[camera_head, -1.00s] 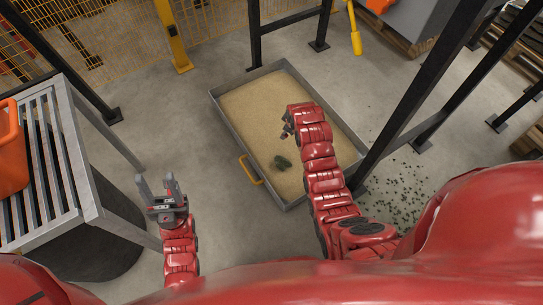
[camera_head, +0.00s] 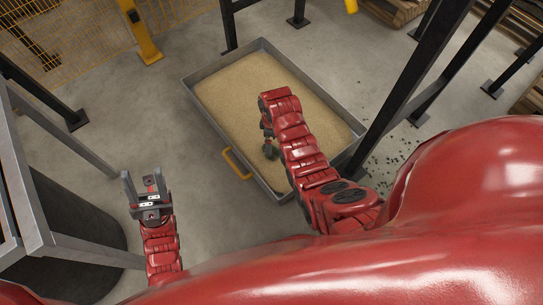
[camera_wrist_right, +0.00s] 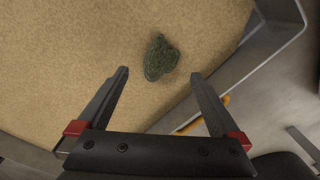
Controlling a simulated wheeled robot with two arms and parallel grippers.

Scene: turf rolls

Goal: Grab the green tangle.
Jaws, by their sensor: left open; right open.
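The green tangle (camera_wrist_right: 161,57) lies on the sand in the metal tray (camera_head: 222,66), close to the tray's wall in the right wrist view. My right gripper (camera_wrist_right: 160,75) is open and empty, with the tangle just beyond and between its fingertips. In the head view the right gripper (camera_head: 270,150) hangs over the tray, and the tangle is mostly hidden or hard to tell apart from it. My left gripper (camera_head: 145,182) is open and empty, left of the tray above the floor.
A yellow handle (camera_head: 236,164) sticks out from the tray's near-left side. A slatted metal table (camera_head: 35,225) stands at the left with a dark drum (camera_head: 75,225) beside it. Black posts (camera_head: 415,85) rise right of the tray. Green bits lie on the floor at right.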

